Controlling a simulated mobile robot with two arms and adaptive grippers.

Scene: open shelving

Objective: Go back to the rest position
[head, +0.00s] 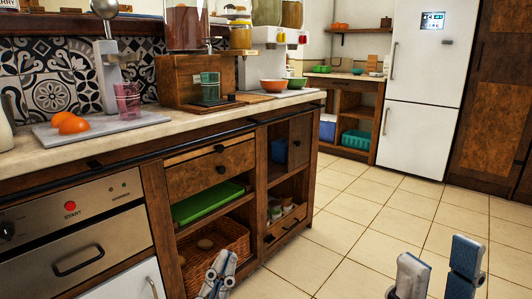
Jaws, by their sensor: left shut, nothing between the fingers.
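My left gripper (221,268) shows at the bottom of the head view, in front of the lower shelves of the wooden counter. Its fingers are together with nothing between them. My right gripper (438,268) shows at the bottom right, over the tiled floor. Its two fingers stand well apart with nothing visible between them. Both grippers point upward in the picture and are cut off by the lower edge.
The counter (150,132) with an oven (75,238) runs along the left. Its open shelves hold a green tray (208,202) and a wicker basket (225,240). A white fridge (423,85) stands at the back right. The tiled floor (370,215) is clear between them.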

